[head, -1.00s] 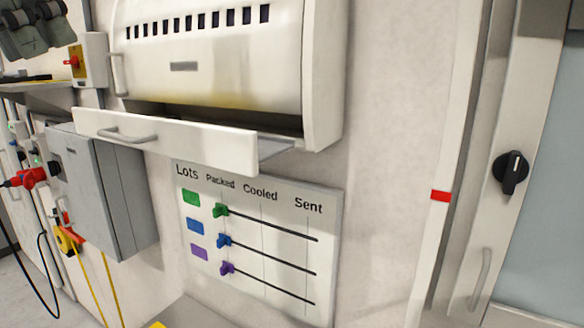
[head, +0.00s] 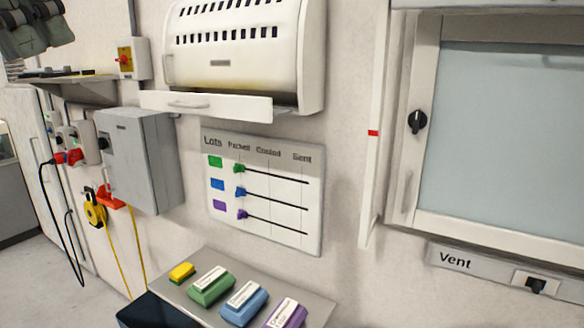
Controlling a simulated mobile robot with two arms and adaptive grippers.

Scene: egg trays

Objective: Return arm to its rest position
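My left gripper (head: 28,30) appears as dark grey-green parts at the top left corner, cut off by the picture's edge. Its fingertips cannot be made out, and no held object can be seen there. It appears clear of the wall fittings beside it. My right gripper is not in view.
A grey box (head: 150,165) and a white cabinet (head: 250,60) with its drawer front (head: 205,104) out stick out from the wall. Below the lots board (head: 265,237), a shelf (head: 195,305) holds yellow, green, blue and purple items. A framed window (head: 500,140) is at right.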

